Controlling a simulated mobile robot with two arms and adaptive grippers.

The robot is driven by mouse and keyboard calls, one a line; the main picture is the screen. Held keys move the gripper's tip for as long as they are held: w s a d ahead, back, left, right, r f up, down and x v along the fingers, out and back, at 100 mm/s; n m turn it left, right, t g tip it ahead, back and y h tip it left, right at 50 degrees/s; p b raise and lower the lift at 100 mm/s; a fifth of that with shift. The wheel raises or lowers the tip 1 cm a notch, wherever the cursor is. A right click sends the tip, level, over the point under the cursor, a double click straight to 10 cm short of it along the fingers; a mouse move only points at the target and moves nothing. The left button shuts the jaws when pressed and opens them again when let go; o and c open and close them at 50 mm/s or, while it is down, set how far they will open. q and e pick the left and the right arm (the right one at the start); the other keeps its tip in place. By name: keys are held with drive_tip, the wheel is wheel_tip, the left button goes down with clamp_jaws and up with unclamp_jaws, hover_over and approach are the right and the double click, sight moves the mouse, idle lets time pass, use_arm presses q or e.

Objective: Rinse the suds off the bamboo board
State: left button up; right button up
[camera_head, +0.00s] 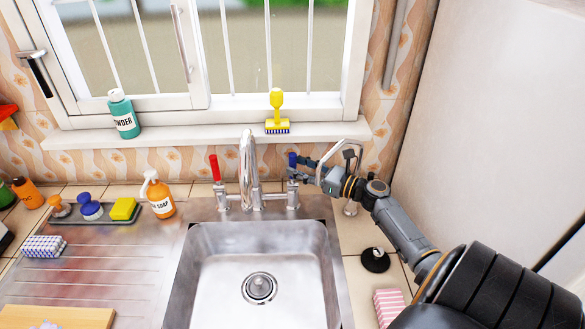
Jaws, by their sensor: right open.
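A light wooden board (55,317), apparently the bamboo board, lies at the lower left on the ribbed drainboard, cut off by the picture's bottom edge. I cannot make out suds on its visible part. The steel sink (258,262) is empty, with its drain in view. The chrome tap (248,165) stands behind it, with a red handle (215,168) on the left and a blue handle (292,162) on the right. No water shows from the spout. My right gripper (304,172) is open at the blue handle; contact is unclear. My left gripper is out of view.
A tray (75,218) holds brushes and a yellow sponge (124,209), beside an orange soap bottle (158,196). A folded cloth (44,246) lies in front. A black plug (375,259) and a pink striped cloth (390,304) lie right of the sink.

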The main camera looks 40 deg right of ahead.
drive_tip(key=shift+x, duration=1.4)
drive_tip(key=shift+c, duration=0.5)
clamp_jaws()
